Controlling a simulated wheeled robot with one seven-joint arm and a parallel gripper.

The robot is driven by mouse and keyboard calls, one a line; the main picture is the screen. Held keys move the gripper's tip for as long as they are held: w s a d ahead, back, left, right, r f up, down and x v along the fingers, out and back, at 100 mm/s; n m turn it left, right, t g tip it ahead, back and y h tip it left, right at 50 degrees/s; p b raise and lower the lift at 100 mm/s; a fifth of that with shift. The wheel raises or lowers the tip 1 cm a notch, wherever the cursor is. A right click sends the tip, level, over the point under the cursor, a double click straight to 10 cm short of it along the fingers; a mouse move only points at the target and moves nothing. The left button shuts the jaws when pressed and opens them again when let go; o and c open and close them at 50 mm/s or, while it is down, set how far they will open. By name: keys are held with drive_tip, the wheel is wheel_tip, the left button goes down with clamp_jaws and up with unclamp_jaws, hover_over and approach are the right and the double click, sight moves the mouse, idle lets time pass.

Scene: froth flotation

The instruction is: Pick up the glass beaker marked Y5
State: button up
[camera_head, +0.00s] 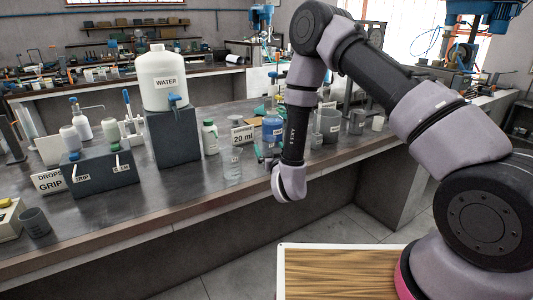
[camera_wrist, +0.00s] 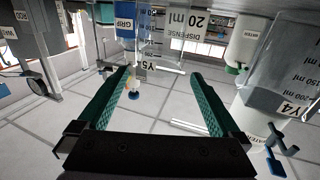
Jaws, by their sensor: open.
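In the wrist view, which looks upside down, the clear glass beaker marked Y5 (camera_wrist: 148,66) is at top centre, its label showing just past my fingertips. My gripper (camera_wrist: 161,73) is open, with its two green fingers apart and nothing between them. The beaker lines up with the gap, nearer the left finger; I cannot tell how far it is from the tips. In the head view my gripper is by the table's front edge, mostly hidden behind my own arm. A clear beaker (camera_head: 232,168) stands just left of it there; its label is unreadable.
A second beaker, marked Y4 (camera_wrist: 282,65), is close on the right in the wrist view. The white WATER jug (camera_head: 163,95) sits on a dark block.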

sight(268, 143)
drive_tip(key=x, duration=0.4)
drive_tip(key=shift+w+d, duration=0.1)
drive_tip(key=shift+w, duration=0.15)
clamp_jaws()
drive_tip(key=shift+r, duration=0.1)
